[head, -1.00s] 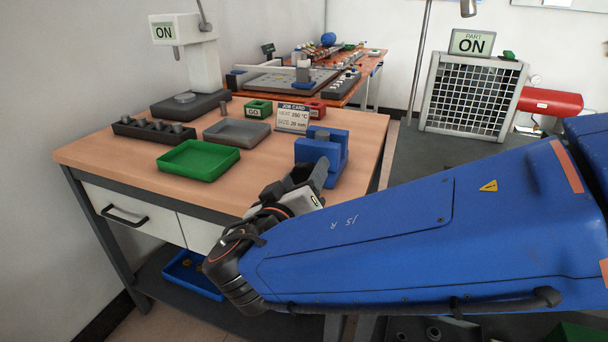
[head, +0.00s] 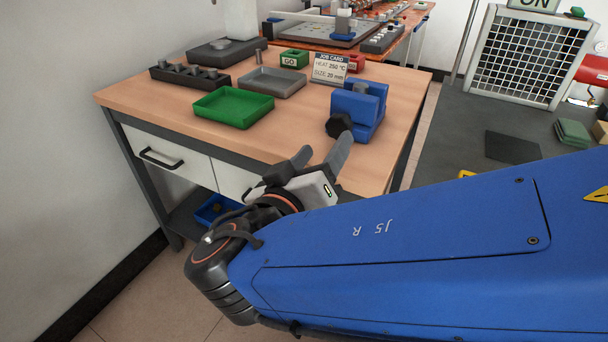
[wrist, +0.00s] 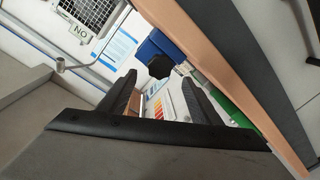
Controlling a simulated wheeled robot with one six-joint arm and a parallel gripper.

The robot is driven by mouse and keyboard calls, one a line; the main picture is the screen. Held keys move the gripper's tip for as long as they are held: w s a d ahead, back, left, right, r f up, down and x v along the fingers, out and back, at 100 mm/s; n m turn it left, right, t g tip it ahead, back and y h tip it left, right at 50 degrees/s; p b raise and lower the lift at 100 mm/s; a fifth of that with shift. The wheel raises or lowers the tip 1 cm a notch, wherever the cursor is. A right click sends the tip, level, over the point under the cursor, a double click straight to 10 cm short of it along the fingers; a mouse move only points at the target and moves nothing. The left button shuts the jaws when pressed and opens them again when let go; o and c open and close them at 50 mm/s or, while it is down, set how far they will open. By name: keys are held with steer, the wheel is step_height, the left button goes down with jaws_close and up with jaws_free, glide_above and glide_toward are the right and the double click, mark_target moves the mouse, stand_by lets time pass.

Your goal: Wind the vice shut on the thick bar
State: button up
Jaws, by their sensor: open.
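The blue vice (head: 357,106) stands on the right front part of the wooden bench, with its black winding knob (head: 338,125) on the near side. A small grey top, perhaps the bar (head: 362,88), shows between the vice jaws; how tightly it sits there I cannot tell. My gripper (head: 323,150) is open and empty, in front of the knob and apart from it. In the wrist view the knob (wrist: 160,64) shows just beyond and between my open fingertips (wrist: 159,82), with part of the blue vice (wrist: 150,46) behind it.
On the bench (head: 290,133) are a green tray (head: 234,108), a grey tray (head: 272,83), a black rack (head: 190,78) with several pegs, and a job card (head: 329,68) reading 250 °C and 20 mm. The bench's front edge lies close to my gripper.

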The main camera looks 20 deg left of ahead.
steer(key=s, duration=0.7)
steer(key=shift+s+r, duration=0.15)
steer(key=shift+s, duration=0.25)
